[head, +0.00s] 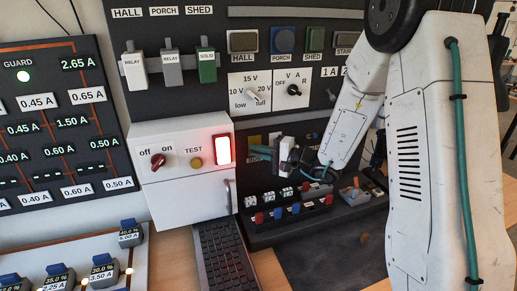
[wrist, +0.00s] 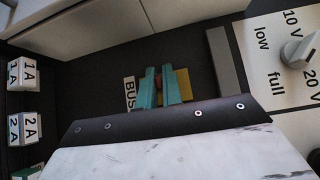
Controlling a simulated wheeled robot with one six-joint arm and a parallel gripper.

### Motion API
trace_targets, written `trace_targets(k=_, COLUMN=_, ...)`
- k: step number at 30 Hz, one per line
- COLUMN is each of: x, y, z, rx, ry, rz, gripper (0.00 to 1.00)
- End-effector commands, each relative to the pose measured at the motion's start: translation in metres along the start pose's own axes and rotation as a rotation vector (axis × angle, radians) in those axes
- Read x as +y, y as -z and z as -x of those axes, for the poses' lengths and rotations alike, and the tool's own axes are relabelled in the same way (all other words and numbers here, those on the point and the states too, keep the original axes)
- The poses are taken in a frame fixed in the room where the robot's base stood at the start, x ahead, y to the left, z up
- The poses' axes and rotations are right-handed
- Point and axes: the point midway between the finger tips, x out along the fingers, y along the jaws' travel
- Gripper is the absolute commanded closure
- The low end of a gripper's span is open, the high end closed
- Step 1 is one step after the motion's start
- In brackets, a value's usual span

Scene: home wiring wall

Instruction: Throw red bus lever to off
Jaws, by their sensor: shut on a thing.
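The red bus lever (wrist: 158,82) shows as a small patch of red between my gripper's teal fingers in the wrist view, beside a white BUS label (wrist: 129,92) and a yellow plate (wrist: 184,84). My gripper (wrist: 159,86) is shut on the lever. In the head view my gripper (head: 262,152) reaches in from the right at the dark panel, just right of the white box. There the lever is hidden by the fingers, and I cannot tell which way it is thrown.
A white box (head: 185,200) with a red off/on knob (head: 158,161), a TEST button (head: 196,162) and a lit red switch (head: 222,149) stands close left of my gripper. Small red, blue and white blocks (head: 294,208) sit below. Dials (head: 253,96) are above.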

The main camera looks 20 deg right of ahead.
Motion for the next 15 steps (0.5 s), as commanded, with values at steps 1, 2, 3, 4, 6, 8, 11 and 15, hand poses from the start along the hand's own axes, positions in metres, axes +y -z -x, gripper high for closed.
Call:
trace_targets(k=1, x=0.005, y=-0.001, z=0.000, rx=-0.001, ry=0.027, rz=0.023, gripper=1.00)
trace_targets(k=2, x=0.006, y=0.000, z=0.000, rx=0.000, ry=0.047, rz=0.043, gripper=1.00)
trace_targets(k=3, x=0.008, y=0.000, z=0.000, rx=-0.001, ry=0.074, rz=0.070, gripper=1.00)
trace_targets(k=4, x=0.009, y=0.000, z=0.000, rx=-0.001, ry=0.094, rz=0.090, gripper=1.00)
trace_targets(k=6, x=0.011, y=0.000, z=-0.001, rx=-0.001, ry=0.140, rz=0.136, gripper=1.00)
trace_targets(k=8, x=0.013, y=0.001, z=-0.001, rx=-0.001, ry=0.176, rz=0.173, gripper=1.00)
trace_targets(k=11, x=0.016, y=0.001, z=-0.002, rx=-0.002, ry=0.233, rz=0.230, gripper=1.00)
trace_targets(k=15, x=0.020, y=0.002, z=-0.003, rx=-0.002, ry=0.299, rz=0.298, gripper=1.00)
